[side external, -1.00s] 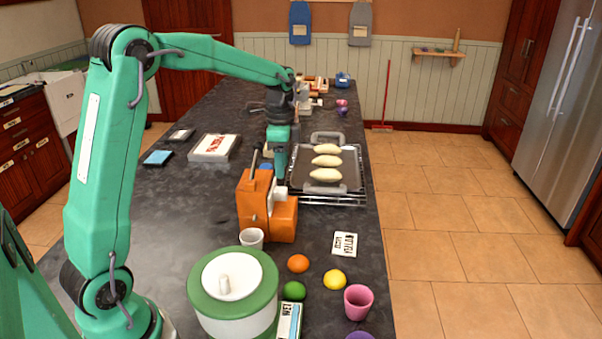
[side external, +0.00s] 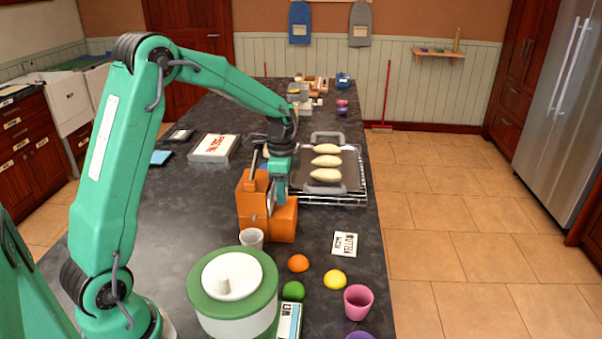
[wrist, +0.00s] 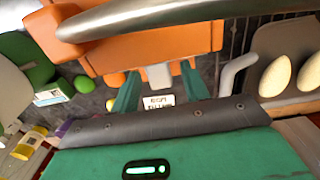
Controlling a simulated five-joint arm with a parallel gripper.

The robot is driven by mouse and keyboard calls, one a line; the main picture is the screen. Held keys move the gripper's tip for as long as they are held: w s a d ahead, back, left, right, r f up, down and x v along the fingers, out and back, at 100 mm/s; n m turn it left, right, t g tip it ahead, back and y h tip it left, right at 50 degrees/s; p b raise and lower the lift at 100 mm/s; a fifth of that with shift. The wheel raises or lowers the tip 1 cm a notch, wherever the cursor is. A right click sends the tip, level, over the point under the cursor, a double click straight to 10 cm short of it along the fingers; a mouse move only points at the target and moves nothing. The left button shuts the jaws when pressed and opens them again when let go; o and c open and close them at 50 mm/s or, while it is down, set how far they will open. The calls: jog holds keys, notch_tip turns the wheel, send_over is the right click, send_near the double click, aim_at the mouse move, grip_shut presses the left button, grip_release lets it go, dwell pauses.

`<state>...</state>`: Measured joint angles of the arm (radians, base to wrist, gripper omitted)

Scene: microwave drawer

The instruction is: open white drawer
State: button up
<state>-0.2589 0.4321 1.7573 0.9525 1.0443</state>
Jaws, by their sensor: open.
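An orange machine (side external: 283,223) stands on the dark counter; it also shows in the wrist view (wrist: 150,45). A small pale tab (wrist: 158,75) sticks out from its edge in the wrist view; I cannot tell whether it is the white drawer. My gripper (side external: 272,205) points down at the machine in the side view, hiding part of it. In the wrist view my gripper (wrist: 158,90) is open, with the tab between its fingers in the picture; contact is unclear. A white cabinet unit (side external: 72,108) stands far left, partly behind my arm.
A tray with several pale loaves (side external: 298,172) lies on a wire rack just right of the gripper. A grey cup (side external: 252,238), a green-and-white round container (side external: 234,315), fruit and a pink cup (side external: 357,303) stand nearer. The counter's left middle is mostly clear.

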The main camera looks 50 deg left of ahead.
grip_shut()
jog(key=w+d, duration=0.7)
jog(key=shift+w, duration=0.15)
dwell(0.3)
jog(key=shift+d, duration=0.1)
grip_release()
jog(key=shift+r, duration=0.1)
notch_tip(320, 180, up, 8)
dwell(0.6)
